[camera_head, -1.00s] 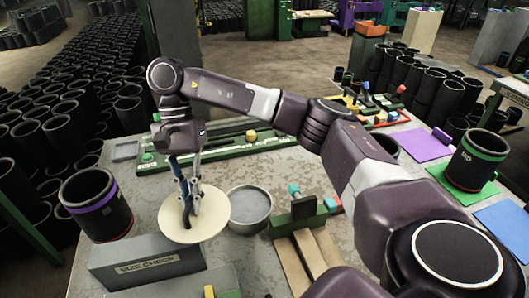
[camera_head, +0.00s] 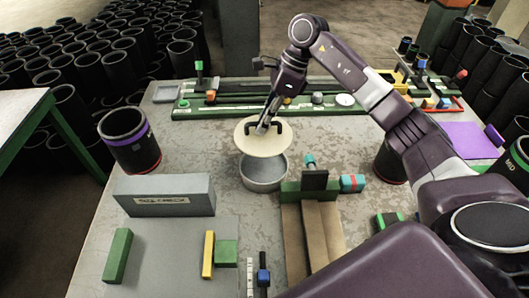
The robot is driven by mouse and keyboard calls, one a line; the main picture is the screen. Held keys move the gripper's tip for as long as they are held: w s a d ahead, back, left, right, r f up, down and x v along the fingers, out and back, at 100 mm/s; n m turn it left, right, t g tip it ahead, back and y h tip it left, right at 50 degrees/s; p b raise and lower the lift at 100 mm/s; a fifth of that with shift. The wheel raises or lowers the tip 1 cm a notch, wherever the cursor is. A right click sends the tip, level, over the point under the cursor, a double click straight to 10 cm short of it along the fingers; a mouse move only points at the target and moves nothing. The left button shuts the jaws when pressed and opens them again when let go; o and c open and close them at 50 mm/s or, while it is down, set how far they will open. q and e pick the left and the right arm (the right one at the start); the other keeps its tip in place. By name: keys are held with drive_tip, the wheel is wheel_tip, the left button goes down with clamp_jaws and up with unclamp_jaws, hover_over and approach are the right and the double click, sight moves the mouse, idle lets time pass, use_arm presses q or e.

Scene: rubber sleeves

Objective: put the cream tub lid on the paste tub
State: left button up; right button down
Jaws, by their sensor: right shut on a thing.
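The cream tub lid (camera_head: 250,145) is a round cream disc with a dark arched handle on top. My right gripper (camera_head: 264,129) is shut on that handle, with its arm coming in from the right. The paste tub (camera_head: 264,182) is a round grey metal tub standing on the table. In the picture the lid overlaps the far rim of the tub, and the tub's near part and grey inside show below it. The lid seems to be above the tub and towards its far side; the exact height is unclear. My left gripper is not in view.
A grey size-check block (camera_head: 165,195) stands front left of the tub, and a black sleeve with a purple band (camera_head: 129,142) stands behind it. A green fixture (camera_head: 313,188) is close at the tub's right. A long green rack (camera_head: 230,109) lies behind.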

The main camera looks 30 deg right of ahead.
wheel_tip(320, 180, down, 12)
drive_tip(key=p, duration=0.3)
drive_tip(key=shift+r, duration=0.1)
drive_tip(key=shift+d+f, duration=0.1)
drive_tip(key=shift+f, duration=0.25)
drive_tip(key=shift+f+b, duration=0.2)
drive_tip(key=shift+b, duration=0.15)
drive_tip(key=c, duration=2)
unclamp_jaws()
drive_tip(key=shift+c, duration=0.2)
drive_tip(key=shift+r, duration=0.1)
